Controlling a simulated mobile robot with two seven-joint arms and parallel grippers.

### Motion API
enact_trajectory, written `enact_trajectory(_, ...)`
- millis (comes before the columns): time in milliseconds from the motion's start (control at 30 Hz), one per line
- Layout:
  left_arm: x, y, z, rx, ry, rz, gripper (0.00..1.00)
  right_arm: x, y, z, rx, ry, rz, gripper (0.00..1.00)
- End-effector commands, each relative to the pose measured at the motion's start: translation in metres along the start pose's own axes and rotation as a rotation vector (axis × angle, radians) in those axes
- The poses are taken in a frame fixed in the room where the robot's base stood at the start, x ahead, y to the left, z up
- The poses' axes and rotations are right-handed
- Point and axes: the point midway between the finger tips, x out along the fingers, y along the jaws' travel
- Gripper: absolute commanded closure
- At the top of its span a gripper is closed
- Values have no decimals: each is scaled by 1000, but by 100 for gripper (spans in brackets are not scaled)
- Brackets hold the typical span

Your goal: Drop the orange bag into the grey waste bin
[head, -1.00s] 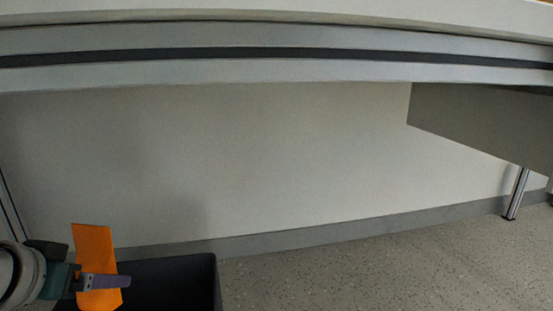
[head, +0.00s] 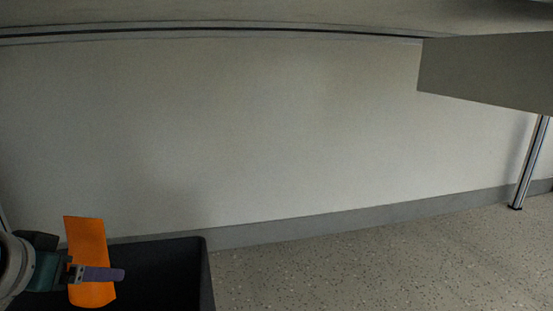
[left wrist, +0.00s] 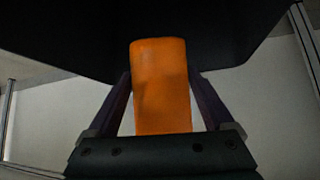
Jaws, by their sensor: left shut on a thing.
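The orange bag (head: 87,240) is upright in my left gripper (head: 100,274) at the lower left of the head view. In the left wrist view the bag (left wrist: 161,85) stands between the two fingers of the left gripper (left wrist: 161,95), which are shut on it. The waste bin (head: 165,262), dark grey to black, is at the lower left of the head view, behind and to the right of the bag. The bag covers part of the bin, and the bin's lower part is cut off by the frame. My right gripper is not in view.
A table underside with a rail (head: 250,31) runs across the top. A grey box-like panel (head: 490,70) hangs at the upper right, with a metal leg (head: 530,165) below. A pale wall (head: 260,130) closes the back. The speckled floor (head: 350,265) right of the bin is clear.

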Motion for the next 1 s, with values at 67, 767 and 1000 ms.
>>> enact_trajectory(67, 1, 0, 1, 0, 1, -1, 100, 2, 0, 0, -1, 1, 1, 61)
enact_trajectory(767, -14, 0, -3, 1, -1, 0, 0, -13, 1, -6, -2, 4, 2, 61)
enact_trajectory(1000, -59, 0, -6, 1, -2, -1, 0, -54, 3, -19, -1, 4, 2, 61)
